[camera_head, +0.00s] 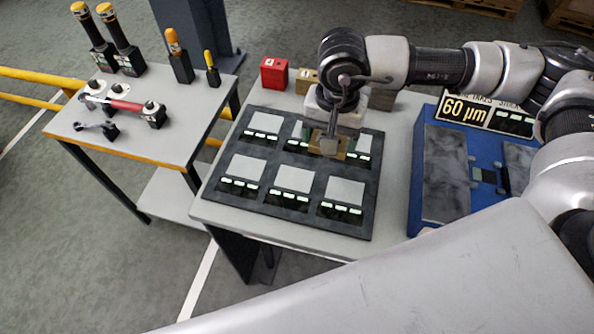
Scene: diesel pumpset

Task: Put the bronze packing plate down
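The bronze packing plate (346,146) is a small brown-gold piece in the camera_head view, partly hidden by my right gripper. My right gripper (329,146) points down over the back row of a dark tray (285,229) and looks shut on the plate. The tray has several pale square places in two rows, each with small pale-green marks on its front edge. The plate is over or at the back row, between the middle and right places. I cannot tell whether it touches the tray. My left gripper is not in view.
A red block (273,75) and a brass-coloured block (306,80) stand behind the tray. A blue fixture (416,200) with a "60 µm" sign (466,109) is to the right. A side table (180,113) with tools stands left, across a gap.

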